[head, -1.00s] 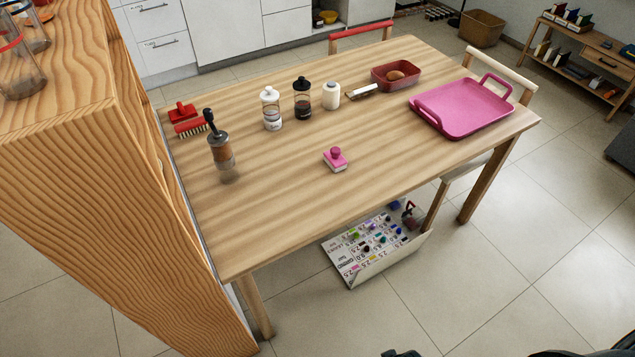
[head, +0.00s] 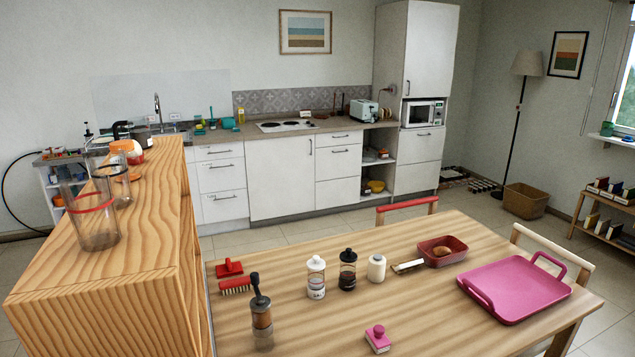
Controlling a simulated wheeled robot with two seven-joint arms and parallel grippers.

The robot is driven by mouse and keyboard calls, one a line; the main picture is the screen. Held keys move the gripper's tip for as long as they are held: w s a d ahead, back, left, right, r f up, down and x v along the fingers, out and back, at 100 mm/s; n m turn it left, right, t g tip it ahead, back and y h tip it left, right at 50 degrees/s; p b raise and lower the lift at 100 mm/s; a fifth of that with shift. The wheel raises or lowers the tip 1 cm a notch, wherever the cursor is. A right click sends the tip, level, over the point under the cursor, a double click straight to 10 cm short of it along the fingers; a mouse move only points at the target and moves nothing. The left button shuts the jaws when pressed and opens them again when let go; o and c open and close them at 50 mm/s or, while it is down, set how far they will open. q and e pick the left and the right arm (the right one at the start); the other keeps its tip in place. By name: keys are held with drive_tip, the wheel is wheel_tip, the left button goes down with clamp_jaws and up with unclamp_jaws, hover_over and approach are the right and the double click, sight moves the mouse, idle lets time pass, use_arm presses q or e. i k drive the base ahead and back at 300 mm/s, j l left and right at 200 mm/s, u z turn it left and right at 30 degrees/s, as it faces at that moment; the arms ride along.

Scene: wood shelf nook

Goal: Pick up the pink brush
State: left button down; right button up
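The pink brush (head: 377,338) sits on the wooden table (head: 408,317) near the bottom of the head view. It has a round pink knob on top and a pale lower part. Neither of my grippers shows in this view.
A wooden shelf (head: 95,262) borders the table's left side.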

sight(377, 339)
drive_tip(key=l+u, duration=0.25)
drive_tip(key=u, duration=0.2)
drive_tip(key=i+l+u, duration=0.1)
drive_tip(key=l+u, duration=0.4)
drive_tip(key=l, duration=0.5)
drive_tip(key=k+l+u, duration=0.15)
drive_tip(key=l, duration=0.45)
drive_tip(key=l+u, duration=0.1)
drive_tip(key=l, duration=0.5)
drive_tip(key=k, duration=0.05)
